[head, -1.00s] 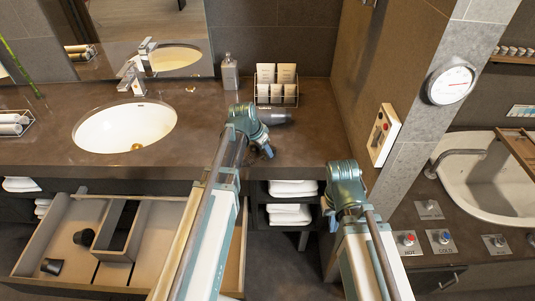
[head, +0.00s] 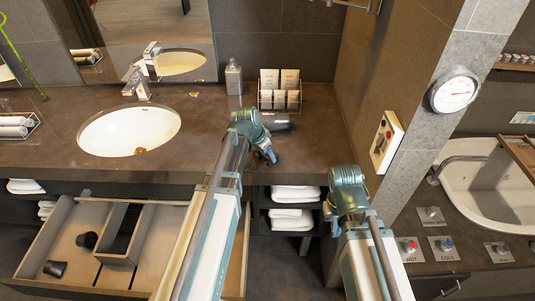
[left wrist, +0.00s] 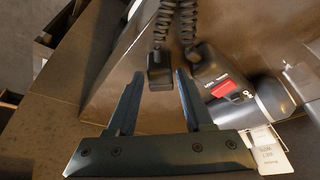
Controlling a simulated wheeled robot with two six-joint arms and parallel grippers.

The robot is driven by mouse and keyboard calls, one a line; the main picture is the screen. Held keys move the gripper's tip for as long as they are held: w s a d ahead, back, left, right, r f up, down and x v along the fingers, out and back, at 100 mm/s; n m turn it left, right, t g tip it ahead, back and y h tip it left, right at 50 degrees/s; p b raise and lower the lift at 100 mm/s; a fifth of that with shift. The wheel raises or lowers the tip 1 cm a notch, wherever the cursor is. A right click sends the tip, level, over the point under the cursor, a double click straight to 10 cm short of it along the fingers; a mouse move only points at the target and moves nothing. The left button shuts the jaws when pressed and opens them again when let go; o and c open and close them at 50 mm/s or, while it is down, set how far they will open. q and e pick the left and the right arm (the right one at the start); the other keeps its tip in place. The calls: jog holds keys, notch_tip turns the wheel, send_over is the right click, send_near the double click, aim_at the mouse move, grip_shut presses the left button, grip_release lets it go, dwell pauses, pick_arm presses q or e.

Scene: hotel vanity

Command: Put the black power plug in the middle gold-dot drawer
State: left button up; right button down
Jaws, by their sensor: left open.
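In the head view my left gripper (head: 265,158) is low over the counter's front edge. An open drawer (head: 45,240) with wooden dividers is below the counter at left. I see no gold dots on it. My right arm is at the right; its gripper is hidden.
A black hair dryer (left wrist: 268,98) with a red switch lies beside the plug; it also shows on the counter (head: 278,123). A rack of cards (head: 280,92) stands behind it. Two dark cups (head: 54,269) lie in the drawer. Folded towels (head: 292,215) fill a shelf below.

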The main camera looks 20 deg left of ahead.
pick_arm(q)
jog(key=p+v, duration=1)
jog(key=v, duration=0.1)
jog(key=s+d+f+n+g+y, duration=0.1)
jog(key=s+d+n+g+y, duration=0.1)
jog(key=s+d, duration=1.5)
jog(key=shift+s+f+g+y, duration=0.15)
jog(key=shift+s+g+y, duration=0.3)
jog(key=shift+g+y, duration=0.5)
